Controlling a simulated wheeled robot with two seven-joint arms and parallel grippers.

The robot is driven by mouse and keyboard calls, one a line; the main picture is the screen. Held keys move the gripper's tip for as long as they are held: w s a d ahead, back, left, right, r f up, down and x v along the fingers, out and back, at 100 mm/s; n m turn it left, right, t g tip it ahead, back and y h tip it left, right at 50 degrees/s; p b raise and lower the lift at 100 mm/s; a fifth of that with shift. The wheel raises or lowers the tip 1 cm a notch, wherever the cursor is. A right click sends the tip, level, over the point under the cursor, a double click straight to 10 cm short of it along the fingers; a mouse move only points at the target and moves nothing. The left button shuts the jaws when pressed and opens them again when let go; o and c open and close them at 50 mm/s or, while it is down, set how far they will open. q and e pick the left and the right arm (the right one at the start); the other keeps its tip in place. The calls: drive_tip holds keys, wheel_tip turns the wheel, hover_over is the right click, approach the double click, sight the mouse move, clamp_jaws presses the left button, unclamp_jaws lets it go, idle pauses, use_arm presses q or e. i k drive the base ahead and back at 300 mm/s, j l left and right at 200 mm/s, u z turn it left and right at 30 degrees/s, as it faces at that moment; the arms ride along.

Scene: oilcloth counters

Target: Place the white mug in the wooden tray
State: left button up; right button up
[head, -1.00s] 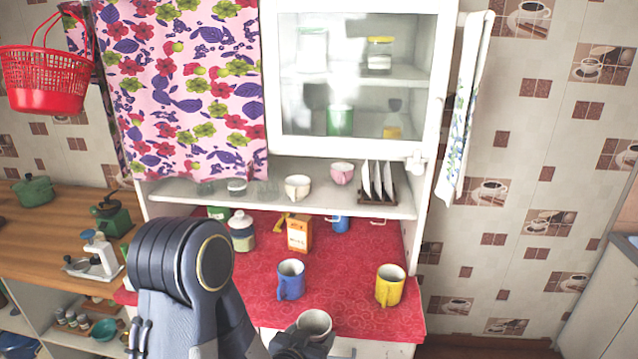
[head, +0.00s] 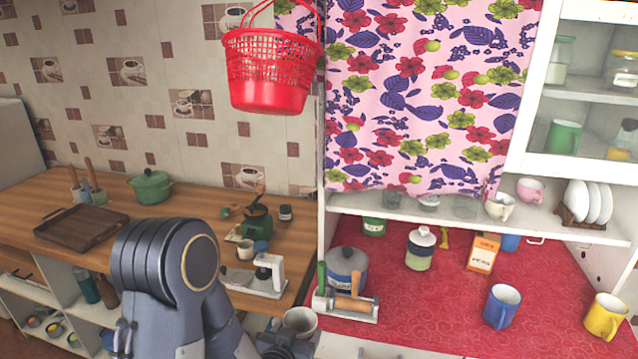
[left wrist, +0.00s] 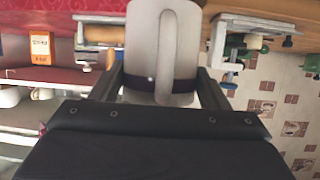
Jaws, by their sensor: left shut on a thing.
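The white mug (head: 300,320) is held by my left gripper (head: 285,343) in front of the gap between the wooden counter and the red counter. In the left wrist view the mug (left wrist: 148,50) fills the space between the two fingers of the left gripper (left wrist: 162,85), its handle toward the camera. The wooden tray (head: 82,228) lies on the wooden counter at the left, and its bare inside shows. The mug is well to the right of the tray and apart from it. My right gripper is not in view.
On the wooden counter, a green pot (head: 150,187) stands behind the tray, and a white scale (head: 262,278) and a green grinder (head: 256,222) stand to its right. The red counter (head: 430,310) holds a blue mug (head: 501,306), a yellow mug (head: 605,316) and a rolling pin (head: 352,304).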

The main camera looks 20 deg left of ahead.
sight(69, 226)
drive_tip(key=i+j+u, duration=0.1)
drive_tip(key=j, duration=0.45)
drive_tip(key=i+j, duration=0.1)
drive_tip(key=j, duration=0.4)
drive_tip(key=i+j+u, duration=0.15)
drive_tip(key=j, duration=0.4)
drive_tip(key=i+j, duration=0.1)
drive_tip(key=j, duration=0.4)
drive_tip(key=i+j+u, duration=0.15)
drive_tip(key=j, duration=0.4)
drive_tip(key=i+j, duration=0.15)
drive_tip(key=j, duration=0.35)
drive_tip(key=i+j+u, duration=0.15)
drive_tip(key=j, duration=0.35)
drive_tip(key=i+j, duration=0.2)
drive_tip(key=j, duration=0.25)
drive_tip(key=i+l+u, duration=0.15)
drive_tip(key=i, duration=0.3)
